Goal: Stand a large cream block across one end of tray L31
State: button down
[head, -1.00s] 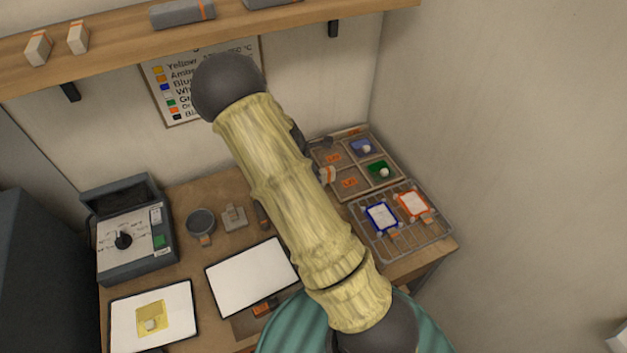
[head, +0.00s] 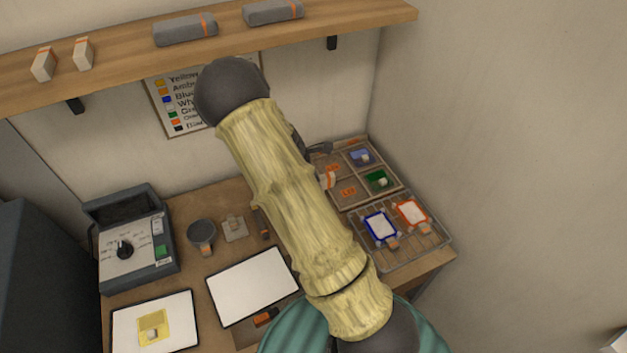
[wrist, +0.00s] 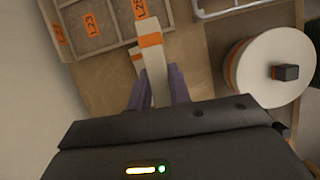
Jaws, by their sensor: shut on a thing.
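My gripper (wrist: 160,88) is shut on a cream block (wrist: 152,62) with an orange band. The block points away from the gripper, its far end by the edge of a compartmented wooden tray (wrist: 122,46) with orange labels; L23 and L25 are readable. I cannot tell if block and tray touch. In the head view, a cream piece with an orange band (head: 327,180) shows beside my arm, next to that tray (head: 343,205). My arm hides most of the gripper there. I cannot read a label L31 in any view.
Two cream blocks (head: 43,65) and grey rolls (head: 184,30) lie on the shelf above. A wire rack (head: 435,236) with framed pieces stands right of the arm, white panels (head: 252,285) and a kiln-like box (head: 135,245) left.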

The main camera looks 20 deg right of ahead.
jog(key=shift+r+p, duration=0.3)
jog(key=shift+r, duration=0.2)
jog(key=shift+r, duration=0.1)
jog(key=shift+r+p, duration=1.95)
jog(key=shift+r, duration=0.45)
jog(key=shift+a, duration=0.1)
jog(key=shift+s, duration=0.1)
jog(key=shift+w+f+m+b, duration=0.2)
jog(key=shift+f+m+b, duration=0.1)
jog(key=shift+f+b, duration=0.1)
jog(key=w+a+f+m+g+y+b, duration=0.3)
jog(key=a+m+b, duration=0.6)
jog(key=m, duration=0.4)
notch_tip(320, 180, down, 3)
jog(key=shift+w+a+r+g, duration=0.25)
jog(key=shift+a+g, duration=0.25)
jog(key=shift+a, duration=0.35)
